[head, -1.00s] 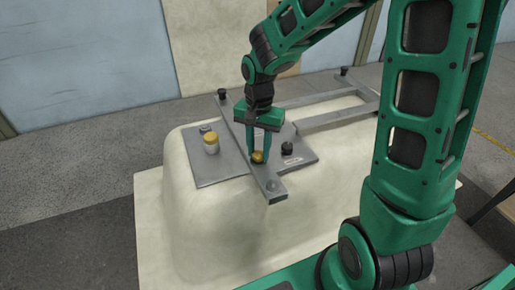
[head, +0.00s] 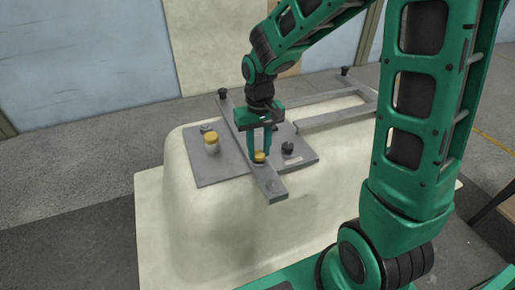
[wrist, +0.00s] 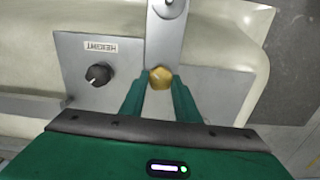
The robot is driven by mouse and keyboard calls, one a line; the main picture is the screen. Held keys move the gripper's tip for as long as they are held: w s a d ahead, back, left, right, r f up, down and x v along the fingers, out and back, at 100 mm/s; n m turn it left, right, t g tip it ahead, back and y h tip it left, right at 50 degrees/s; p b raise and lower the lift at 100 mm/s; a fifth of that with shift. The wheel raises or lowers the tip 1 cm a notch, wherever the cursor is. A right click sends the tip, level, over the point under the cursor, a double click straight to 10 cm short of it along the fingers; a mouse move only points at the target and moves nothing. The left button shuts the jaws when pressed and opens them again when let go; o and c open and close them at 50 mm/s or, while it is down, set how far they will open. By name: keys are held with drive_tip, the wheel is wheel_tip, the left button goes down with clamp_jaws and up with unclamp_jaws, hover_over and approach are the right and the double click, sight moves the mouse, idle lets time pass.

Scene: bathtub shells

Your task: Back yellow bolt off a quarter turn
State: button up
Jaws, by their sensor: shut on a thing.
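The yellow bolt (head: 259,157) sits on the grey bar (head: 238,127) that crosses the plate on top of the upturned tub shell. Its faceted head (wrist: 161,78) shows between my fingertips in the wrist view. My gripper (head: 260,152) points straight down over the bar and is shut on the bolt head, one finger on each side. The underside of the bolt is hidden.
A black knob (wrist: 99,75) beside a "HEIGHT" label is on the other side. A grey frame (head: 335,116) lies behind, on the cream shell (head: 215,220).

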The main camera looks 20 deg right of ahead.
sight(258, 152)
drive_tip(key=n, duration=0.4)
drive_tip(key=shift+w+r+n, duration=0.1)
drive_tip(key=shift+n, duration=0.2)
drive_tip(key=n, duration=0.4)
drive_tip(key=shift+a, duration=0.1)
drive_tip(key=shift+n, duration=0.3)
drive_tip(key=o, duration=1)
drive_tip(key=shift+o, duration=0.2)
wheel_tip(258, 152, up, 11)
drive_tip(key=s+d+m, duration=0.7)
drive_tip(key=s+d, duration=0.2)
drive_tip(key=s, duration=0.3)
drive_tip(key=s+d+f+m, duration=0.1)
drive_tip(key=s+d+m, duration=0.7)
drive_tip(key=s, duration=0.4)
drive_tip(key=shift+s+d+f, duration=0.2)
drive_tip(key=shift+d+f, duration=0.1)
drive_tip(key=shift+d, duration=0.05)
